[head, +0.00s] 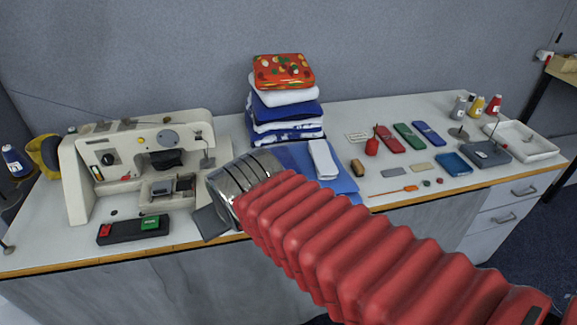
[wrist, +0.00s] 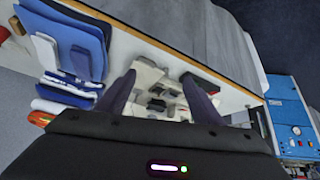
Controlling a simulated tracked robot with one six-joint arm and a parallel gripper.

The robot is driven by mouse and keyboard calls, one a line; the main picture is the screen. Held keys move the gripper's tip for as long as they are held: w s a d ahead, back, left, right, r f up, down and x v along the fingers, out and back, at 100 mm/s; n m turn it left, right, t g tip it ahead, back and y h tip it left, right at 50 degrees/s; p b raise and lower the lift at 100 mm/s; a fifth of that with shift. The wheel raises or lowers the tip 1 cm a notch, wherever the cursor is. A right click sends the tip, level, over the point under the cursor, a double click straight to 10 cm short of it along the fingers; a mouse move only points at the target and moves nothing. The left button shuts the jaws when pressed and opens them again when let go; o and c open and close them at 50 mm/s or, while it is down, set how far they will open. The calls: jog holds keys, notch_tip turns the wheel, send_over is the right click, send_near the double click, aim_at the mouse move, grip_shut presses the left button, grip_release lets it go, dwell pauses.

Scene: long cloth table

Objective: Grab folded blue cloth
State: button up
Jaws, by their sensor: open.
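A folded blue cloth (head: 342,184) lies flat on the table in front of a stack of folded cloths, partly under a narrow white folded cloth (head: 322,160). In the wrist view the blue cloth (wrist: 62,22) is at the upper left, beside the white cloth (wrist: 46,52). Another folded blue cloth (head: 287,113) is within the stack. My gripper (wrist: 158,75) is open and empty, its two dark fingers pointing toward the sewing machine side. In the head view my arm hides most of the gripper, left of the cloths.
A sewing machine (head: 125,150) stands at left, with a black box with red and green buttons (head: 133,229) in front. A red patterned folded cloth (head: 282,71) tops the stack. Small tools, spools and a white tray (head: 525,140) occupy the right. The wall is close behind.

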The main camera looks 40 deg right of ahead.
jog(key=o, duration=0.4)
jog(key=w+d+f+m+t+h, duration=0.1)
jog(key=w+d+f, duration=0.1)
jog(key=w+d, duration=0.2)
jog(key=w+d+f+m+t+h, duration=0.1)
jog(key=w+d, duration=0.4)
jog(key=d, duration=0.6)
jog(key=shift+d+f+h, duration=0.25)
jog(key=shift+f+h, duration=0.25)
jog(key=shift+f, duration=0.4)
jog(key=d+f+t, duration=0.1)
jog(key=d+f, duration=0.1)
jog(key=d, duration=0.2)
jog(key=d+f+m+t, duration=0.1)
jog(key=d+f, duration=0.1)
jog(key=d, duration=0.2)
jog(key=d+f+t+h, duration=0.1)
jog(key=d+f, duration=0.1)
jog(key=d, duration=0.2)
jog(key=shift+w+f, duration=0.25)
jog(key=shift+w, duration=0.05)
jog(key=shift+s+d+f+m+t, duration=0.25)
jog(key=shift+d+f+m+t, duration=0.1)
jog(key=shift+d+t, duration=0.1)
